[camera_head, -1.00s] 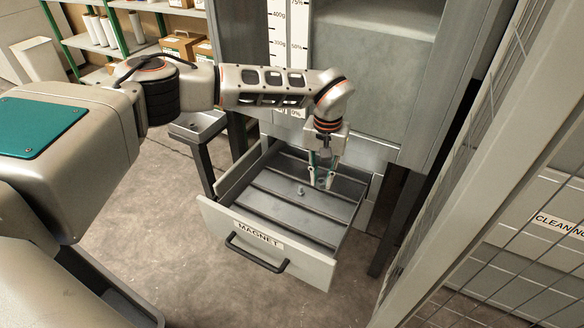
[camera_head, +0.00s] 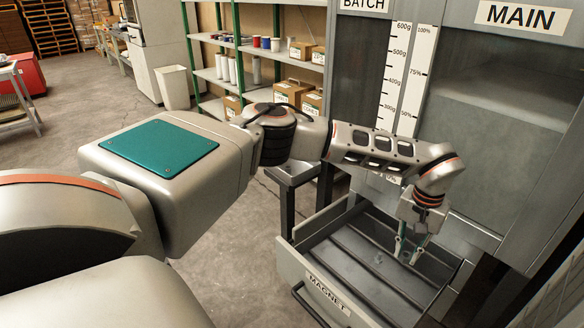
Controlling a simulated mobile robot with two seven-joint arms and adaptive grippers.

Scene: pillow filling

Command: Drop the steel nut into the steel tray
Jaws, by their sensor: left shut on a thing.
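My left gripper (camera_head: 409,256) is over the right part of the open magnet drawer (camera_head: 292,262), pointing down. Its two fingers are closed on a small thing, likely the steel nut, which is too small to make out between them. Another small grey-teal piece (camera_head: 378,260) lies on the drawer's inside, left of the fingers and apart from them. A steel tray (camera_head: 296,173) stands on a dark stand left of the machine, partly behind my left arm. My right gripper does not show.
The drawer front with its MAGNET label and dark handle sticks out below the grey machine (camera_head: 490,160). A scale strip (camera_head: 400,85) is on the machine's face. Shelves with boxes (camera_head: 290,92) stand behind. The floor (camera_head: 235,235) left of the drawer is clear.

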